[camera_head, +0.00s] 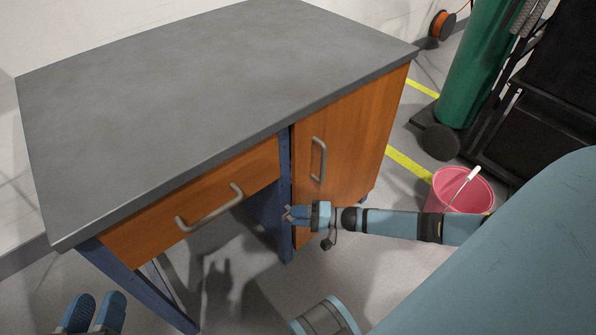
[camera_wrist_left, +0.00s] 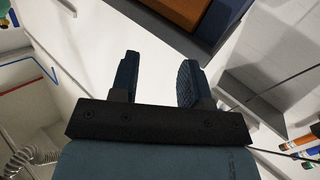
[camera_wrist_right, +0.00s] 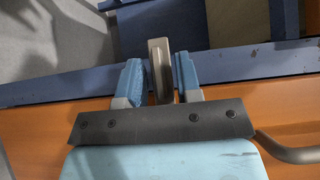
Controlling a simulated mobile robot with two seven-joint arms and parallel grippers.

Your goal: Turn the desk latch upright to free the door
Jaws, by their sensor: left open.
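The desk has an orange door (camera_head: 343,140) with a grey bar handle (camera_head: 318,158), right of a blue post (camera_head: 285,200). In the right wrist view the latch (camera_wrist_right: 160,62) is a short metal bar lying across the post (camera_wrist_right: 240,63), so it is crosswise, not upright. My right gripper (camera_head: 287,214) is at the post's front, below the handle's level. In the head view the gripper hides the latch. My left gripper (camera_head: 92,313) is open and empty, low at the left; its fingers (camera_wrist_left: 160,75) are apart.
A drawer (camera_head: 195,205) with a bar handle (camera_head: 209,210) is left of the post, under the grey desktop (camera_head: 200,90). A pink bucket (camera_head: 462,187) and a green cylinder (camera_head: 482,70) stand right of the desk. Floor before the desk is open.

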